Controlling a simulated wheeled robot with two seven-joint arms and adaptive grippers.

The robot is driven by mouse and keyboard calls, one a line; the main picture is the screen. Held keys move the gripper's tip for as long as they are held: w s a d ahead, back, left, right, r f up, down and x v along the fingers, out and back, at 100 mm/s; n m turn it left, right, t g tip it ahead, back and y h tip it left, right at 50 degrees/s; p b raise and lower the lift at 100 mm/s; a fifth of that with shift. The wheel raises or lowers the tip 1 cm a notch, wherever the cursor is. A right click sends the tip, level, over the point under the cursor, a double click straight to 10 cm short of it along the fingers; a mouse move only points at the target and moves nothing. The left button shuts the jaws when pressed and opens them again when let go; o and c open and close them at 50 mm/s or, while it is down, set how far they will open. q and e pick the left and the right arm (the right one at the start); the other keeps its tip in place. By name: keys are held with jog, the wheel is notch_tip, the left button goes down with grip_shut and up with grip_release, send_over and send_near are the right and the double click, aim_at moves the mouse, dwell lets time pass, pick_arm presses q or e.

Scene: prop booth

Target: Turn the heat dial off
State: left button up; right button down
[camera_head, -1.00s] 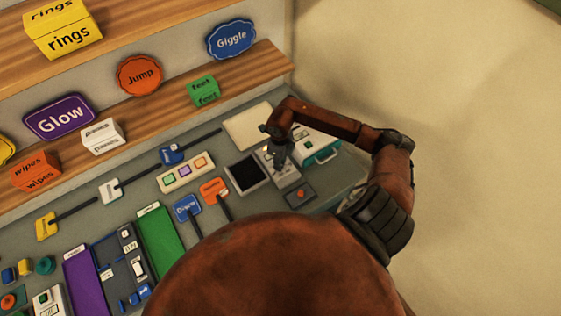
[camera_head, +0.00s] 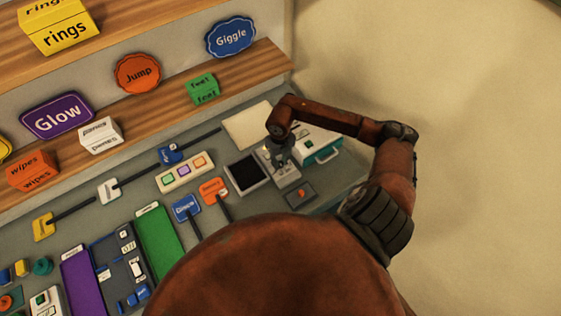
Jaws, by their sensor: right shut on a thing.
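A grey device with a dark square panel (camera_head: 244,172) stands on the counter, and its control strip (camera_head: 288,175) runs along the right side of that panel. My right gripper (camera_head: 281,161) reaches down onto the far part of this strip and is shut on the heat dial there. The dial itself is hidden by the fingers, so its setting cannot be read. My left gripper is not in view.
A white and teal case (camera_head: 322,152) stands close to the right of the gripper. A small dark plate with an orange knob (camera_head: 300,194) lies nearer. A pale board (camera_head: 248,125) lies behind. Several labelled sliders and boxes fill the counter's left.

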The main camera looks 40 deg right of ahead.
jog(key=m, duration=0.6)
jog(key=shift+m, duration=0.3)
jog(key=m, duration=0.3)
jog(key=shift+r, duration=0.1)
jog(key=shift+d+m, duration=0.1)
jog(key=shift+m, duration=1.8)
jog(key=c, duration=1.7)
grip_release()
